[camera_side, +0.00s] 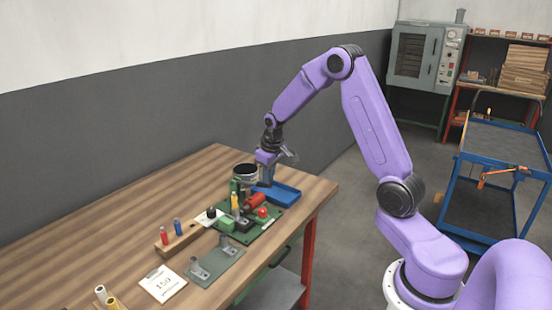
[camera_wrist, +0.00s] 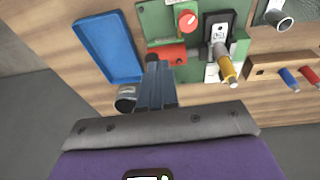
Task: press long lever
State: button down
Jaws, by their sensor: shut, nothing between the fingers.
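A green base board (camera_side: 268,222) with a small machine stands near the table's right end. It carries a red cylinder (camera_side: 255,200), a red knob (camera_side: 262,212) and an upright yellow piece (camera_side: 235,200). The wrist view shows the red knob (camera_wrist: 187,20), a red block (camera_wrist: 167,53) and a yellow-tipped part (camera_wrist: 227,68). I cannot tell which part is the long lever. My gripper (camera_side: 267,184) is shut and empty, pointing down beside the machine's far side. In the wrist view its fingertips (camera_wrist: 156,68) overlap a dark round piece beside the red block; contact is unclear.
A blue tray (camera_side: 285,195) lies right of the machine. A wooden holder (camera_side: 180,238) with red and blue pegs, a grey-green plate (camera_side: 216,262) and a paper card (camera_side: 162,284) lie to the left.

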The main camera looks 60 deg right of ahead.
jog(key=s+r, duration=0.3)
jog(key=r, duration=0.5)
jog(key=shift+s+a, duration=0.3)
jog(key=shift+s, duration=0.1)
dwell(0.5)
jog(key=w+r, duration=0.5)
jog(key=shift+w+a+f, duration=0.1)
jog(key=shift+f, duration=0.05)
dwell(0.4)
jog(key=f, duration=0.4)
jog(key=d+f, duration=0.1)
jog(key=f, duration=0.3)
jog(key=w+f, duration=0.1)
jog(key=f, duration=0.3)
jog(key=shift+d+f, duration=0.15)
jog(key=shift+s+d+f, duration=0.1)
jog(key=shift+f, duration=0.45)
